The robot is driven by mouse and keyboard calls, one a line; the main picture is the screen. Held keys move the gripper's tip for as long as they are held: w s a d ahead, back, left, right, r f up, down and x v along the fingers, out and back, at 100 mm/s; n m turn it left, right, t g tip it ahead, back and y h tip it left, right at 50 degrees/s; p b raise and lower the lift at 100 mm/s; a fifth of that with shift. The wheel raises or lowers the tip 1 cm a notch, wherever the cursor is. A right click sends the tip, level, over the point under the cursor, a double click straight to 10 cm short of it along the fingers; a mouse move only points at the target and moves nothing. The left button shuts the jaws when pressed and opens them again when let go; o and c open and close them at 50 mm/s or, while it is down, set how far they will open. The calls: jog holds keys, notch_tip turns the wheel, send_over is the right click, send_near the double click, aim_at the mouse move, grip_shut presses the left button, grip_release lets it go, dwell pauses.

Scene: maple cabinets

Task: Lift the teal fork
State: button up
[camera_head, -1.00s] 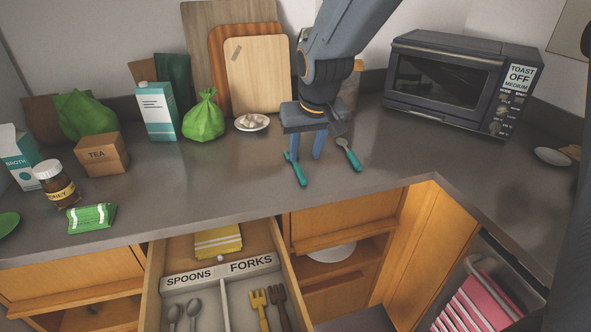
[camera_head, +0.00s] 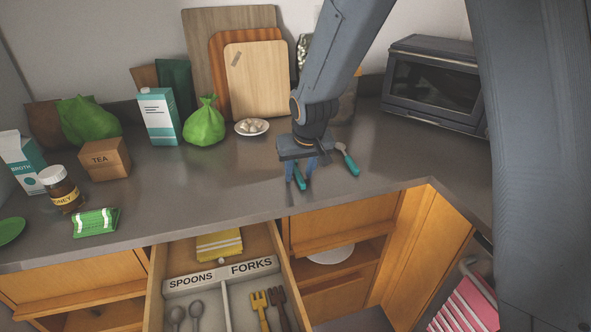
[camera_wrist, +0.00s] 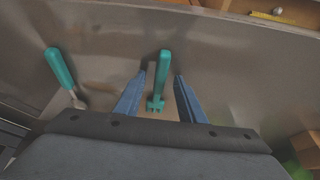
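The teal fork (camera_head: 299,178) lies on the grey counter below my gripper. In the wrist view the teal fork (camera_wrist: 161,68) lies between the two blue fingers, its tines toward the palm. My gripper (camera_head: 304,172) points down at the counter; in the wrist view my gripper (camera_wrist: 161,75) is open, with gaps beside the fork. In the head view, part of the fork is hidden by the gripper. A second utensil with a teal handle (camera_head: 350,163) and a metal head lies just to the right; it also shows at the left in the wrist view (camera_wrist: 61,70).
A toaster oven (camera_head: 434,84) stands right, partly behind my arm. Cutting boards (camera_head: 257,78), a plate of eggs (camera_head: 251,127) and a green bag (camera_head: 205,122) stand behind. An open drawer (camera_head: 223,284) holds spoons and forks below.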

dwell(0.4)
grip_shut()
notch_tip(320, 180, up, 13)
jog(key=shift+p, duration=0.45)
dwell(0.6)
